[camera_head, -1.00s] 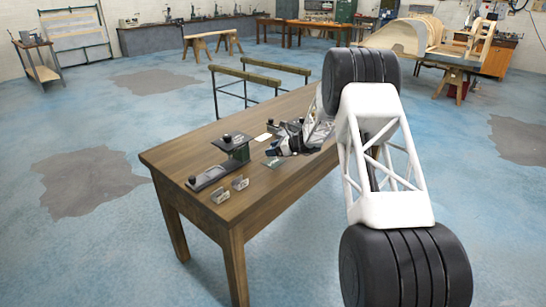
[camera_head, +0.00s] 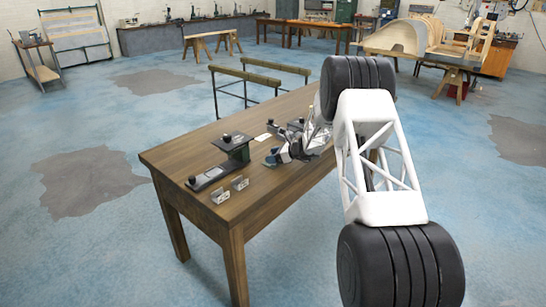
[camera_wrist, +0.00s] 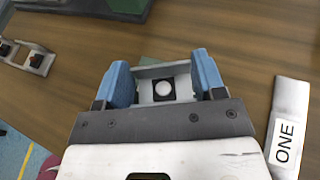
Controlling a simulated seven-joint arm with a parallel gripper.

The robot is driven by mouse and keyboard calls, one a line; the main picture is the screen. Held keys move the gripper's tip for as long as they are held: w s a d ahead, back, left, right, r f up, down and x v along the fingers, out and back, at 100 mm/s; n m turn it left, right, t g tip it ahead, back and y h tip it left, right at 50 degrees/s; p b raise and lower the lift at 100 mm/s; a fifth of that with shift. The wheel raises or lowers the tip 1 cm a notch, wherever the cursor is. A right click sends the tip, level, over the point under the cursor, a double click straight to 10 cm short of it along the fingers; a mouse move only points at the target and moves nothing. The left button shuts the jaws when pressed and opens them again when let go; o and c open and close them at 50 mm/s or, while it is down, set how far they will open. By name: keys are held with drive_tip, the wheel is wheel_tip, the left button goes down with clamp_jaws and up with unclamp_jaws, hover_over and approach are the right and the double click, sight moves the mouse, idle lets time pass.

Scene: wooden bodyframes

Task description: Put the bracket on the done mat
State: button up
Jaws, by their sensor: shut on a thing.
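My gripper (camera_wrist: 166,85) has blue fingers closed on the two sides of the bracket (camera_wrist: 163,72), a small grey channel-shaped piece with a black square and a white round spot. In the head view my gripper (camera_head: 274,157) is low over the middle of the wooden table; the bracket cannot be made out there. A small green patch (camera_wrist: 148,61) shows just beyond the bracket in the wrist view. It may be the done mat, mostly hidden by my gripper. Whether the bracket touches it cannot be told.
A grey strip labelled ONE (camera_wrist: 287,125) lies right in the wrist view.

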drive_tip(key=shift+f, duration=0.15)
drive_tip(key=o, duration=1)
drive_tip(key=shift+s+d+r, duration=0.15)
drive_tip(key=shift+d+r, duration=0.2)
drive_tip(key=shift+d, duration=0.15)
drive_tip(key=v, duration=1.1)
drive_tip(key=shift+r, duration=0.1)
drive_tip(key=shift+a, duration=0.1)
